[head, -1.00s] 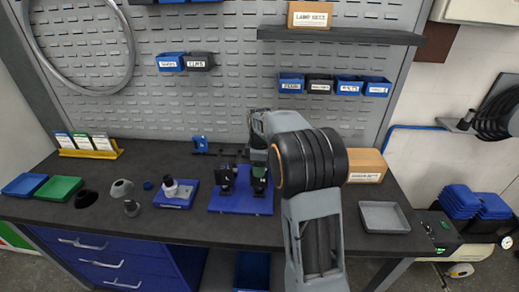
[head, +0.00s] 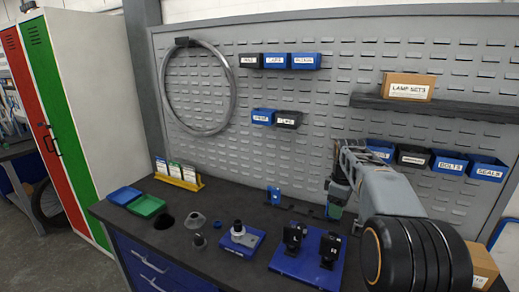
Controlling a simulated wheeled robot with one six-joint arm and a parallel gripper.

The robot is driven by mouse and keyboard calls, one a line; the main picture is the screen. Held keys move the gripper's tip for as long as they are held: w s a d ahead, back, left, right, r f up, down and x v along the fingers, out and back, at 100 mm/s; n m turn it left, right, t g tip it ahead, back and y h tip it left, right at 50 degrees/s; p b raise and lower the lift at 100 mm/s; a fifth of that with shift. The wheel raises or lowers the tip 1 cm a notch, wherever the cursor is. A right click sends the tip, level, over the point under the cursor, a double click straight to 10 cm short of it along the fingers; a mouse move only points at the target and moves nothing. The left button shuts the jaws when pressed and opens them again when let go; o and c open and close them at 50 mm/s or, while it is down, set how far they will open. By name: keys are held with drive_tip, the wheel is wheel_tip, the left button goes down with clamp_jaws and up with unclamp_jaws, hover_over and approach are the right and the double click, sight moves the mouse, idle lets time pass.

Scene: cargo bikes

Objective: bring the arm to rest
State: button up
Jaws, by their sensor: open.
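My arm comes in from the lower right in the head view, its links grey with a black ribbed joint. My gripper (head: 335,211) points down over the back of the dark bench (head: 225,215), behind and to the right of a blue fixture (head: 290,265) with two black clamps. The jaws are small and partly hidden by the wrist, and nothing shows held in them. They look open and apart from the fixture.
A blue block (head: 242,243) with a white-and-black piece and small grey parts stand left of the fixture. Green (head: 146,206) and blue trays (head: 124,195) lie at the bench's left end. A shelf (head: 430,106) and labelled bins (head: 412,155) hang near my arm.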

drive_tip(key=f+m, duration=0.1)
drive_tip(key=s+f+m, duration=0.1)
drive_tip(key=f+m, duration=0.1)
drive_tip(key=f, duration=0.1)
drive_tip(key=shift+s+a+m, duration=0.2)
drive_tip(key=shift+a+m, duration=0.05)
drive_tip(key=shift+m, duration=0.15)
drive_tip(key=s+a+m+t, duration=0.1)
drive_tip(key=s+a+m, duration=0.1)
drive_tip(key=s, duration=0.5)
drive_tip(key=s+a+f+m+t, duration=0.1)
drive_tip(key=s+a+m, duration=0.1)
drive_tip(key=s+a, duration=0.3)
drive_tip(key=s+a+f+m+t, duration=0.1)
drive_tip(key=s+a+m, duration=0.1)
drive_tip(key=s, duration=0.7)
drive_tip(key=shift+a+t, duration=0.3)
drive_tip(key=shift+a, duration=0.5)
